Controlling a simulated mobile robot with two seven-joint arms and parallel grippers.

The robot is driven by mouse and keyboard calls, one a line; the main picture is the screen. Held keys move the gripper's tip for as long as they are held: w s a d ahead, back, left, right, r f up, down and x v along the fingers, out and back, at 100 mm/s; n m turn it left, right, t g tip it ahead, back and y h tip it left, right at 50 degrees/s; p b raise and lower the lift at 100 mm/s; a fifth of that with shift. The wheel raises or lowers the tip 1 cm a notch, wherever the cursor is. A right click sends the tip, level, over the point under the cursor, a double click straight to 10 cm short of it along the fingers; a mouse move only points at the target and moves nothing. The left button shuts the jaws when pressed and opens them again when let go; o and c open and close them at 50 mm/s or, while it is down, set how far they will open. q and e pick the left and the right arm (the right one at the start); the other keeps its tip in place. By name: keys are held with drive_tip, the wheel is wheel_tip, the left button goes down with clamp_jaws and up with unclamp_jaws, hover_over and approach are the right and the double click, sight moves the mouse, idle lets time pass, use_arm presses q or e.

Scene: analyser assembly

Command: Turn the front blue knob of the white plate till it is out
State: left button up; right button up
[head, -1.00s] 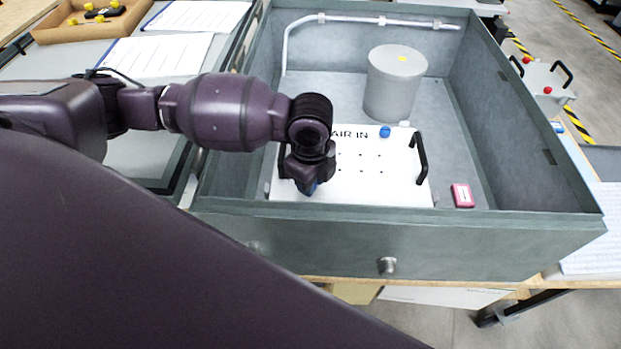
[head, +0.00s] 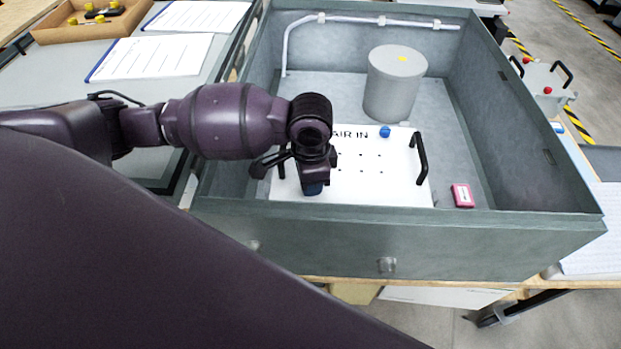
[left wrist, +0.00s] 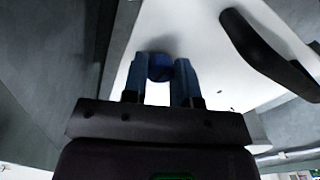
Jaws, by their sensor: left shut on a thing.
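The white plate (head: 375,190), marked "AIR IN", lies on the floor of the grey box with a black handle (head: 419,158) at its right. My left gripper (head: 313,188) points down over the plate's front left part. In the left wrist view its two blue fingers are shut on the front blue knob (left wrist: 160,68), one on each side. The head view mostly hides this knob behind the gripper. A second blue knob (head: 385,131) stands at the plate's back edge, clear of the gripper. My right gripper is not in view.
A grey cylinder (head: 393,85) with a yellow mark stands behind the plate. A small pink box (head: 462,195) lies to its right. The box's front wall (head: 400,245) rises close before the plate. A white pipe (head: 350,20) runs along the back wall.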

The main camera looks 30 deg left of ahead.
use_arm(q)
drive_tip(key=shift+s+f+n, duration=0.1)
drive_tip(key=shift+n, duration=0.4)
drive_tip(key=o, duration=0.9)
drive_tip(key=shift+o, duration=0.2)
wheel_tip(320, 180, up, 11)
drive_tip(key=shift+f, duration=0.1)
idle(0.6)
